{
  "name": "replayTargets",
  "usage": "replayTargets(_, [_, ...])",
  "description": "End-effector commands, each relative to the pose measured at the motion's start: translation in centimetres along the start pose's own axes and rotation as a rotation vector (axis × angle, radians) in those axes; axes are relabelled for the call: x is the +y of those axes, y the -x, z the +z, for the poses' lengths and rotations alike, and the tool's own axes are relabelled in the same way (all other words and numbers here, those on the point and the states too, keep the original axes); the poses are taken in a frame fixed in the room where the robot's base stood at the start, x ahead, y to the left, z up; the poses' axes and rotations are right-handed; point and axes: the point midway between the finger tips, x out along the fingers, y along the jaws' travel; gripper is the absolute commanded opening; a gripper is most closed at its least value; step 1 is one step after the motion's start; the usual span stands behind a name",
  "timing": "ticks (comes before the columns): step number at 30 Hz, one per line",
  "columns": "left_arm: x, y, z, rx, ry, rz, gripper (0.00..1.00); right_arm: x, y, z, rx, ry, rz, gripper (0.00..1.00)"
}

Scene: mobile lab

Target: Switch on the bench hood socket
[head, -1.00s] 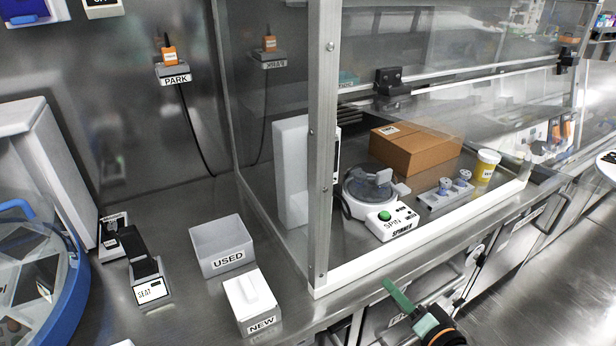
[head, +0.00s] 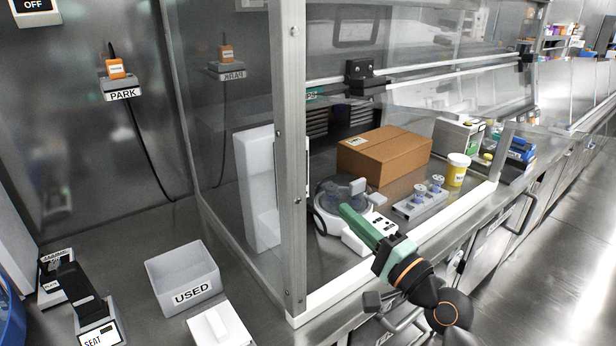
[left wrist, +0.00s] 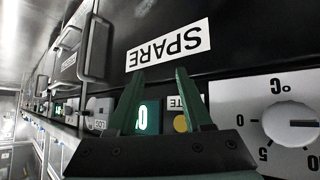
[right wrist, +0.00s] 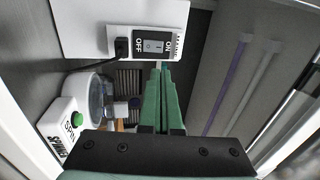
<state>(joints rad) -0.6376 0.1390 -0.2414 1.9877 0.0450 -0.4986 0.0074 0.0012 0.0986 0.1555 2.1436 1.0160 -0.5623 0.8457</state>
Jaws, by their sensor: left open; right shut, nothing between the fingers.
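The bench hood socket (right wrist: 152,42) shows in the right wrist view, on a white panel. It has a dark rocker switch marked ON and OFF, and I cannot tell its position for sure. A black plug (right wrist: 121,48) with a cable sits at its left. My right gripper (right wrist: 161,70) is shut and empty, its tips just below the switch in that view; contact cannot be told. In the head view my right gripper (head: 345,209) reaches in at the hood's front, before the spinner. My left gripper (left wrist: 160,78) is open and empty, facing a dark panel labelled SPARE.
Inside the hood are the spinner (head: 338,197), a cardboard box (head: 385,155), a grey rack (head: 420,203) and a yellow tub (head: 457,170). The steel corner post (head: 290,160) and the hood's glass stand beside my right arm. The USED bin (head: 183,277) is outside, left.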

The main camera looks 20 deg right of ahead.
Motion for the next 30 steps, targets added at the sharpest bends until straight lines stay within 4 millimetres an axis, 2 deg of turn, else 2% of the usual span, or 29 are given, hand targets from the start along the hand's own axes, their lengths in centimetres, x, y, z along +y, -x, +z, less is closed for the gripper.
replayTargets(12, [-0.6, 0.5, -0.1, -0.001, 0.001, -0.015, 0.5, -0.2, -8.3, 0.1, -0.001, -0.001, -0.002, 0.0])
replayTargets(18, [-0.7, 0.5, 0.0, -0.003, 0.002, -0.018, 0.5, -0.1, -11.4, 0.1, -0.002, 0.0, 0.0, 0.0])
replayTargets(24, [-0.7, 0.5, 0.1, -0.003, 0.002, -0.017, 0.5, 0.0, -12.7, 0.1, -0.001, 0.002, 0.001, 0.0])
replayTargets(30, [-0.7, 0.5, 0.1, -0.004, 0.002, -0.016, 0.5, 0.0, -12.8, 0.1, -0.001, 0.002, 0.001, 0.0])
